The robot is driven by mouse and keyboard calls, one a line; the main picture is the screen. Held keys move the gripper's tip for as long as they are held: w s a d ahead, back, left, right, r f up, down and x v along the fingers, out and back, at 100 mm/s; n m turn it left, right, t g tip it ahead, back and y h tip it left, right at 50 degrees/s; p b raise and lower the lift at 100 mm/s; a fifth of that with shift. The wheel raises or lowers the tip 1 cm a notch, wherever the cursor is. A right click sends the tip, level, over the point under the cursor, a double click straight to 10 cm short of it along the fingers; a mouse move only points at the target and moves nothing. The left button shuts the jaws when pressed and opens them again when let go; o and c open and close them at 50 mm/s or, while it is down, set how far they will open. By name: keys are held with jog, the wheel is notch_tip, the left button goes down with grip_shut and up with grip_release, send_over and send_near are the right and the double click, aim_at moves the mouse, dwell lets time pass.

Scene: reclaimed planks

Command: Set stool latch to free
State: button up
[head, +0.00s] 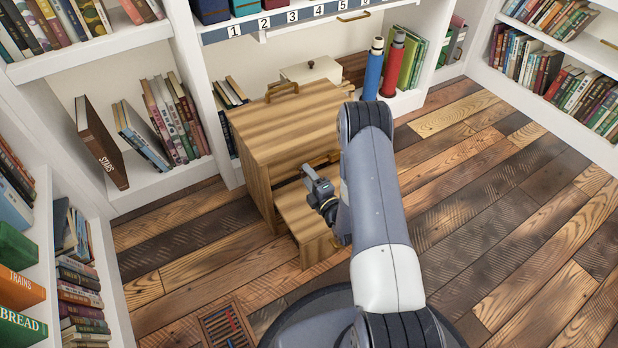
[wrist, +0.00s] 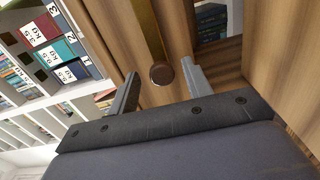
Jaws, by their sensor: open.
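The wooden step stool (head: 285,125) stands on the floor against the shelves, with a lower step (head: 305,215) at its front. My gripper (head: 312,180) is at the front of the stool, above the lower step. In the wrist view my gripper (wrist: 160,88) is open, its two fingers apart. A round dark brown knob (wrist: 162,75) on a brass strip (wrist: 146,30) shows between and just beyond the fingertips. It looks like the latch. I cannot tell whether the fingers touch it. The latch is not clear in the head view, and its setting cannot be read.
A blue bottle (head: 373,70) and a red bottle (head: 393,65) stand right of the stool. A cream box (head: 311,71) is behind it. Bookshelves close in the left, back and right. A floor grate (head: 228,328) lies at front left. Plank floor (head: 500,200) is clear at right.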

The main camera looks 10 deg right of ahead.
jog(key=shift+s, duration=0.1)
jog(key=p+v, duration=0.3)
jog(key=v, duration=0.7)
jog(key=shift+s, duration=0.35)
jog(key=b+x, duration=0.3)
jog(key=x, duration=0.7)
jog(key=shift+w, duration=0.4)
